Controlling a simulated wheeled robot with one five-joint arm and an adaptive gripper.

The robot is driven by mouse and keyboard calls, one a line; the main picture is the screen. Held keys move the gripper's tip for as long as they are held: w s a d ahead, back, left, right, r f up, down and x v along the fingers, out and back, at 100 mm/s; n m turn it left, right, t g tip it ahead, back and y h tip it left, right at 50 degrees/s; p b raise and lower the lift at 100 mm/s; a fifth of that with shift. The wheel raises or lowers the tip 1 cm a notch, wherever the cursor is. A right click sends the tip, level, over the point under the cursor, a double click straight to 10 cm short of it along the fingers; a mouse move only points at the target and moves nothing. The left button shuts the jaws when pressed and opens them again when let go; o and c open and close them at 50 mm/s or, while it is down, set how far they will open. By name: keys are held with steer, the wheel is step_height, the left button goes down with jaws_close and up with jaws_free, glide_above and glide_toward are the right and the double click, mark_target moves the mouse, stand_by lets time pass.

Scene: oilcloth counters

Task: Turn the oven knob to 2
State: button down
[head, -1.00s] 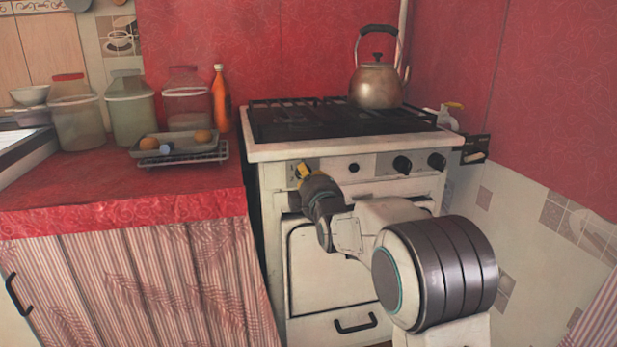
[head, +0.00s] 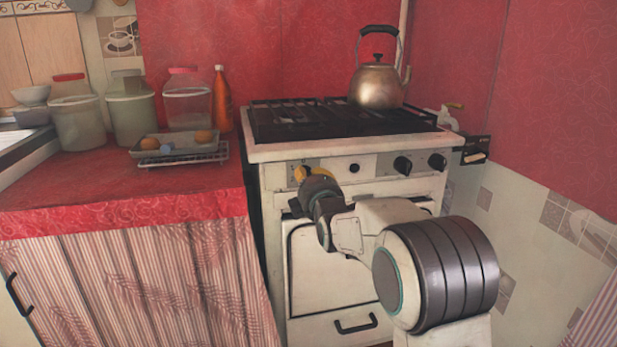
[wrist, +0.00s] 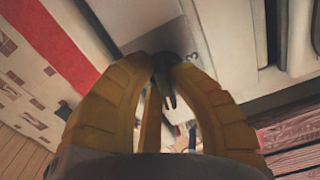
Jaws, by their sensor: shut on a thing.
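The white stove (head: 275,200) has a front panel with dark knobs. My gripper (head: 303,174) reaches the left end of that panel, and its yellow fingers are at the knob there. In the wrist view, the yellow fingers of my gripper (wrist: 170,70) are closed around a dark knob (wrist: 167,85). The fingers and wrist hide most of this knob in the head view. I cannot read its number or pointer setting.
A kettle (head: 376,87) stands on the stove top. The red counter (head: 90,195) with jars and a tray (head: 175,157) is at left.

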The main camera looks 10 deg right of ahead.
steer(key=n, duration=0.4)
steer(key=shift+a+n, duration=0.1)
steer(key=shift+n, duration=0.2)
steer(key=shift+r+n, duration=0.1)
steer(key=shift+n, duration=1.8)
steer(key=c, duration=1.1)
jaws_free()
steer(key=shift+s, duration=6)
